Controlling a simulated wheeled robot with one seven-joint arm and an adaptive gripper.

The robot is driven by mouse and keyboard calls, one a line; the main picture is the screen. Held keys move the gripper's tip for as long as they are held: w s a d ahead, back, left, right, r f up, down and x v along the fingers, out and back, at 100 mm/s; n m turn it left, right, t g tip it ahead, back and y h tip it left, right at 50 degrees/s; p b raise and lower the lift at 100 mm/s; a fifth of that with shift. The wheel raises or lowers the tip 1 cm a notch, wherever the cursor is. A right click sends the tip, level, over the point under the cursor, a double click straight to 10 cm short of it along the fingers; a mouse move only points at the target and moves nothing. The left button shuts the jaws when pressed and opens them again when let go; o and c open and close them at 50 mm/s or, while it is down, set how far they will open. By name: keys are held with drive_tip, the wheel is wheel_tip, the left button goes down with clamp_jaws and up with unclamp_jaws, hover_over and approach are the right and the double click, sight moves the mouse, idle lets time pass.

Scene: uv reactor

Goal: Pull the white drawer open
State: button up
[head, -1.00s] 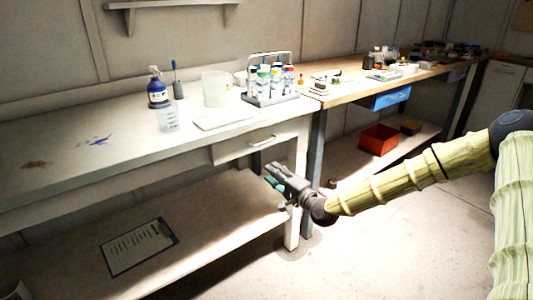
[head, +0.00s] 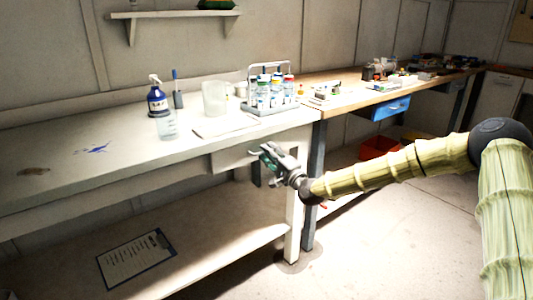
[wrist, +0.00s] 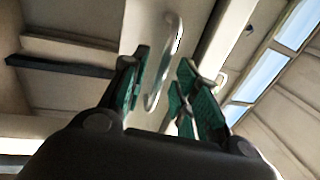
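The white drawer (head: 232,158) is under the right end of the white bench and looks shut in the head view. My gripper (head: 268,157) is in front of the drawer's right part and hides much of its handle. In the wrist view the curved pale handle (wrist: 172,38) shows between the two green-padded fingers, which are spread apart. The fingers are open on either side of the handle in the picture. I cannot tell whether either finger touches it or how deep it sits between them.
The white bench (head: 60,150) carries a blue-labelled bottle (head: 157,100), a clear beaker (head: 214,98) and a rack of vials (head: 270,108). A clipboard (head: 135,259) lies on the lower shelf. A blue drawer (head: 390,108) is under the wooden bench. The floor in front is clear.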

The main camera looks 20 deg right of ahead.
drive_tip(key=shift+w+a+r, duration=0.15)
drive_tip(key=shift+w+a, duration=0.15)
drive_tip(key=shift+w, duration=0.35)
clamp_jaws()
